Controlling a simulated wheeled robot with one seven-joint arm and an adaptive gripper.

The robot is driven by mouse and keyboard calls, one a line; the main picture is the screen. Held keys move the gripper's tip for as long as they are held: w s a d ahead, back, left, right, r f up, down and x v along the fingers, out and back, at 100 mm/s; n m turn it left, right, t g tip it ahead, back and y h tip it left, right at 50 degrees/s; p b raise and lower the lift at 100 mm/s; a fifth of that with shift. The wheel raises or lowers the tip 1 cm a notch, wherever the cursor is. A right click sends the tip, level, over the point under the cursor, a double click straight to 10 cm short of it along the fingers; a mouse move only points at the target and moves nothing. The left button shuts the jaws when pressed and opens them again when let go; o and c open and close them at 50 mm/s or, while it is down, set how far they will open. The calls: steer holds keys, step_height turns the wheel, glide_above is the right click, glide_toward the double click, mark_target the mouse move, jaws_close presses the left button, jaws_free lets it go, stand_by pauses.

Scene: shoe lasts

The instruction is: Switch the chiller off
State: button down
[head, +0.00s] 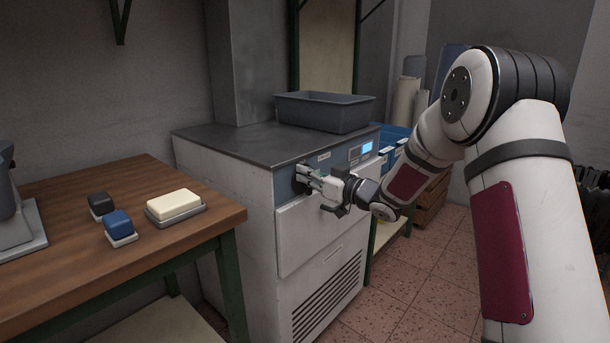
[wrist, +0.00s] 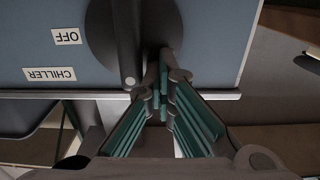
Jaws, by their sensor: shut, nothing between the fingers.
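The chiller (head: 310,240) is a white cabinet with a dark grey top and a blue-grey front panel with a small lit display (head: 367,147). My gripper (head: 304,178) is at the left end of that panel. In the wrist view, which is upside down, a dark round switch (wrist: 102,40) carries a bar handle (wrist: 128,50) with a pale dot at its lower end. The OFF label (wrist: 66,36) and the CHILLER label (wrist: 50,74) are left of it. My fingertips (wrist: 165,80) are shut and empty, right beside the handle's dotted end. I cannot tell whether they touch it.
A grey bin (head: 325,112) stands on the chiller's top. A wooden table (head: 100,225) at the left holds a cream block (head: 174,204), a blue one (head: 118,222) and a dark one (head: 100,204). Blue crates (head: 393,140) are behind. Tiled floor (head: 410,300) is clear in front.

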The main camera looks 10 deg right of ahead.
steer(key=shift+w+d, duration=0.3)
steer(key=shift+d, duration=0.25)
steer(key=shift+w+d, duration=0.1)
steer(key=shift+d, duration=0.05)
steer(key=shift+w+d+p, duration=0.35)
steer(key=shift+d+p, duration=0.05)
steer(key=shift+d, duration=0.1)
steer(key=shift+d+f, duration=0.1)
steer(key=r+p+v, duration=0.1)
steer(key=p+v, duration=0.1)
steer(key=v, duration=0.6)
steer(key=shift+s+d+p, duration=0.25)
steer(key=shift+d+p, duration=0.05)
stand_by(0.8)
